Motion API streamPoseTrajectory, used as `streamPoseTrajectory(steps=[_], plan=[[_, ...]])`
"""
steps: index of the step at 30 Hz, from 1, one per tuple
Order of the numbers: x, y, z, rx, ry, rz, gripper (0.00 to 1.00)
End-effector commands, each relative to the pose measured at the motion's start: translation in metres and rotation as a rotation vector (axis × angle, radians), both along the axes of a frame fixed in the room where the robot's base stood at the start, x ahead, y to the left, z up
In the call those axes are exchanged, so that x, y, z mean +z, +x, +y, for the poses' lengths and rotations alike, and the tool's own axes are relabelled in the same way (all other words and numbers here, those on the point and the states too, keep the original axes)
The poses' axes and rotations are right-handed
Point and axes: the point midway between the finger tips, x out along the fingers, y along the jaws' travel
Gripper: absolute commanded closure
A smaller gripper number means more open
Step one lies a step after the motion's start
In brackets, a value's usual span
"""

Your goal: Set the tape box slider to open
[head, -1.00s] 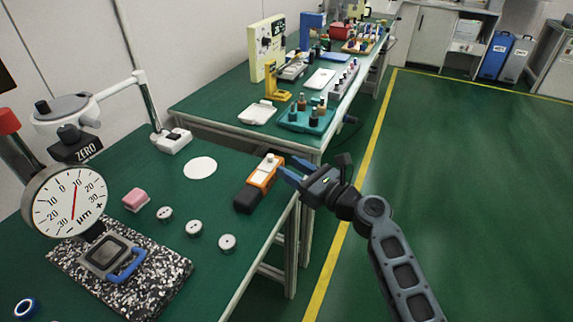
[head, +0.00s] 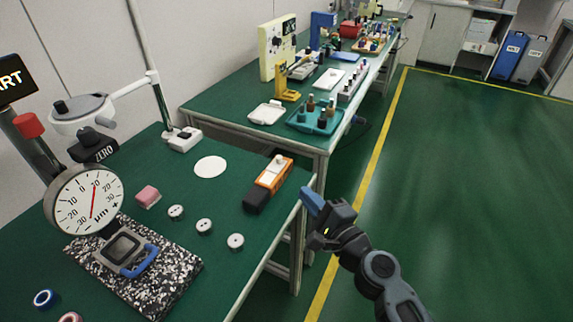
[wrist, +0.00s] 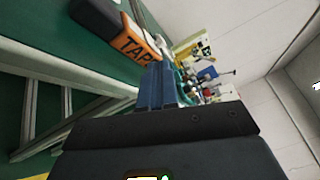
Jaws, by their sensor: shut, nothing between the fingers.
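The tape box (head: 269,184) is an orange and black case lying near the right edge of the green bench, with a pale plate and a small knob, seemingly its slider (head: 279,160), on top. In the wrist view its orange side (wrist: 138,40) shows the letters "TAP", the rest hidden. My gripper (head: 309,198) is just off the bench's right edge, to the right of the box and apart from it. Its blue fingers (wrist: 157,85) are together and empty. The slider's setting is too small to tell.
A dial gauge (head: 88,200) stands over a speckled granite plate (head: 180,285) at left. Several small round pieces (head: 204,226) and a pink block (head: 147,196) lie between. A second bench (head: 215,105) stands behind. The green floor (head: 460,200) at right is clear.

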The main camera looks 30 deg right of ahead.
Motion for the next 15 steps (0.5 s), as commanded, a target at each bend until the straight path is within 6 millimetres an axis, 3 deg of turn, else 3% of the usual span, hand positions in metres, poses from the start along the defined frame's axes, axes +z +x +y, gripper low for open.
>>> streamPoseTrajectory(steps=[3, 8, 15], plan=[[0.0, -0.016, 0.001, -0.039, -0.185, 0.0, 1.0], [-0.001, -0.027, 0.0, -0.072, -0.344, 0.006, 1.0], [0.0, -0.017, -0.001, -0.081, -0.39, 0.005, 1.0]])
